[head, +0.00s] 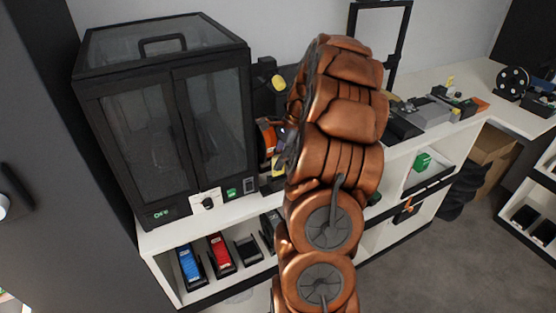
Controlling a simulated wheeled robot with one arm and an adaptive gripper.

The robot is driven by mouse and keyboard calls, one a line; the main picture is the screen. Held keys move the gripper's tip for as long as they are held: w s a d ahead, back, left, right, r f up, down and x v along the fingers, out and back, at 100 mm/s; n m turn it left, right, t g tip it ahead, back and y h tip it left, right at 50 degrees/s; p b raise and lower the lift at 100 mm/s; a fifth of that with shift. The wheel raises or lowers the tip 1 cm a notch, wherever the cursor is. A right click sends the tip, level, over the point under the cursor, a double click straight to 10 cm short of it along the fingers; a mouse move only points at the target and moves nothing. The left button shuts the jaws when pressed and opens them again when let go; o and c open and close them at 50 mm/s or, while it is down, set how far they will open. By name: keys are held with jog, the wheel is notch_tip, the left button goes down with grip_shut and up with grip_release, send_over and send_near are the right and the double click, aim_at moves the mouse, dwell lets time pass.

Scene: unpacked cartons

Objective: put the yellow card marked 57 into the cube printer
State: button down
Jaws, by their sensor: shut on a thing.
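My copper arm stands in front of the counter, and my gripper (270,140) shows only in part at its left edge, beside the right side of a dark-framed cabinet. The gripper is shut. A small yellow patch (278,165) shows just below it, apparently the yellow card in its jaws; no number is readable. The cube printer is probably the black cabinet machine (165,120) with two glass doors, both shut. A white panel with a dark knob (207,201) and small green displays sit at its lower front. The fingertips and most of the card are hidden.
Below the counter, a shelf holds a blue card (190,263), a red card (220,251) and an empty-looking black holder (249,250). A green cube (422,161) lies in a shelf bay at right. Dark equipment stands behind my arm.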

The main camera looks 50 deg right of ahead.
aim_at(276, 175)
jog(key=shift+f+b, duration=0.6)
jog(key=shift+f, duration=1.15)
jog(key=c, duration=1.2)
grip_release()
jog(key=shift+o, duration=0.2)
jog(key=v, duration=1.2)
jog(key=shift+a, duration=0.15)
